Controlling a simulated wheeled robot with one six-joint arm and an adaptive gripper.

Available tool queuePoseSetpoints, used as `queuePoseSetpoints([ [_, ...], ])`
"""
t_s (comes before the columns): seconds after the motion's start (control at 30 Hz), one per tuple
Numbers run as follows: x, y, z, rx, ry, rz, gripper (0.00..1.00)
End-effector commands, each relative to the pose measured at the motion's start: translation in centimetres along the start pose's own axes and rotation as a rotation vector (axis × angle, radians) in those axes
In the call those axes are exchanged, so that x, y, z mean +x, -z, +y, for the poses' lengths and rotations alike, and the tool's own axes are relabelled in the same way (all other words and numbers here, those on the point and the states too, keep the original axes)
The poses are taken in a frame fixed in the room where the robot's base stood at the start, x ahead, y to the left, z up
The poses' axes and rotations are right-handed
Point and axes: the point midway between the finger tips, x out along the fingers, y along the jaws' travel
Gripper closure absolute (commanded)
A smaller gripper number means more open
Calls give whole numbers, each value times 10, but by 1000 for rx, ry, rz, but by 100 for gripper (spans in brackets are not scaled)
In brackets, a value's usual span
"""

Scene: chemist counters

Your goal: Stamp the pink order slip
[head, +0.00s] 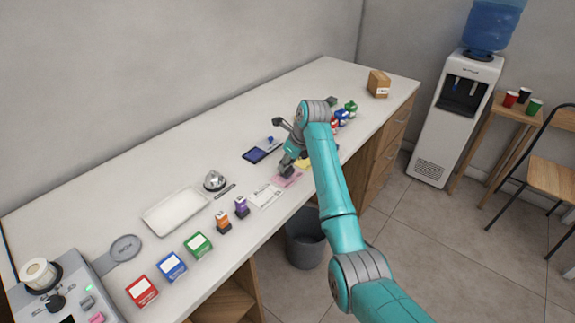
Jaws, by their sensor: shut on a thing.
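The pink order slip (293,179) lies flat on the white counter near its front edge, between a white printed slip (265,195) and a yellow slip (305,164). My gripper (287,169) points down over the pink slip and covers part of it. It is shut on a small dark thing, seemingly a stamp, mostly hidden by the fingers. I cannot tell whether it touches the paper. A dark blue ink pad (258,155) lies open behind the slips.
A bell (214,181), a pen (225,191) and a white tray (160,217) are to the left. Orange (223,223) and purple (241,208) stamps stand near the front edge. Coloured boxes (198,246) stand front left. A bin (305,240) is below.

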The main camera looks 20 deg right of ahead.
Motion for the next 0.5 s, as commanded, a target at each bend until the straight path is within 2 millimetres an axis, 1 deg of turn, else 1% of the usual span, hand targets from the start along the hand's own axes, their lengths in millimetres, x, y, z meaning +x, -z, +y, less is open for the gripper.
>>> queuePoseSetpoints([
  [0.5,-34,-14,0,-1,1,-2,85],
])
